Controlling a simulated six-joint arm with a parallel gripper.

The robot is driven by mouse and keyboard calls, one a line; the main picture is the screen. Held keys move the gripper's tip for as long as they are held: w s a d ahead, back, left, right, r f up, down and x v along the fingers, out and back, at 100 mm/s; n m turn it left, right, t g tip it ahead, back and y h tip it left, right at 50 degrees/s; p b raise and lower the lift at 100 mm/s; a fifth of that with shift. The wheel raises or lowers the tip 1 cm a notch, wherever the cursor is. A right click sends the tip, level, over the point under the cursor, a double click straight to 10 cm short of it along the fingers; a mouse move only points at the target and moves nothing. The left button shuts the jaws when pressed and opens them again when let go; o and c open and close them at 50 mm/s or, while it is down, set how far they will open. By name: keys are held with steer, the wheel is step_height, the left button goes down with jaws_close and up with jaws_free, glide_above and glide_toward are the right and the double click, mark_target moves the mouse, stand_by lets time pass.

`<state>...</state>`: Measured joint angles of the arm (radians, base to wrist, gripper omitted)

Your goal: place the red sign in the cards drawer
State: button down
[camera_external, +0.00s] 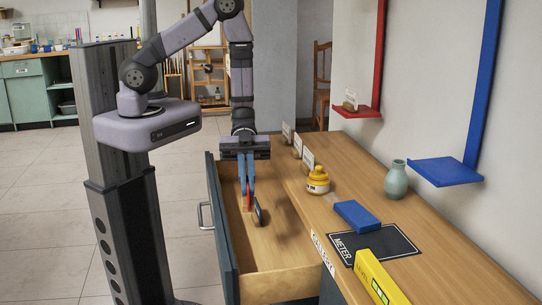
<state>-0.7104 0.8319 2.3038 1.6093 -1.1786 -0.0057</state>
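My gripper (247,198) points straight down inside the open drawer (283,284), its blue fingers close together. A thin red piece, which looks like the red sign (248,204), shows between the fingertips, just above the drawer floor. A dark round disc (261,214) stands on edge right beside it; I cannot tell whether the disc is part of the sign. I cannot tell whether the sign touches the floor. I see no label reading cards on the drawer.
The wooden counter (465,262) lies to the right. The drawer's front half is clear.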

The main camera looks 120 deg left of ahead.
steer(key=shift+d, duration=0.15)
stand_by(0.4)
steer(key=shift+d+f, duration=0.15)
steer(key=shift+d, duration=0.05)
steer(key=w+a+r+n+t+y+b, duration=0.1)
steer(key=w+a+r+n+t+y, duration=0.15)
steer(key=w+r, duration=0.45)
steer(key=w+a+r+n+t+y+b, duration=0.1)
steer(key=w+a+r+n+y+b, duration=0.15)
steer(key=w+r, duration=0.45)
steer(key=w+a+n+t+y, duration=0.2)
steer(key=w+a+n+y, duration=0.2)
steer(key=a, duration=0.6)
steer(key=s+a+f+n+g+y, duration=0.2)
steer(key=s+a+f+n+y, duration=0.15)
steer(key=a+n+y, duration=0.45)
step_height(320, 180, down, 6)
steer(key=w+a+m+h+p, duration=0.1)
steer(key=m, duration=0.1)
steer(key=shift+f+t, duration=0.2)
steer(key=shift+t, duration=0.15)
steer(key=shift+p, duration=0.3)
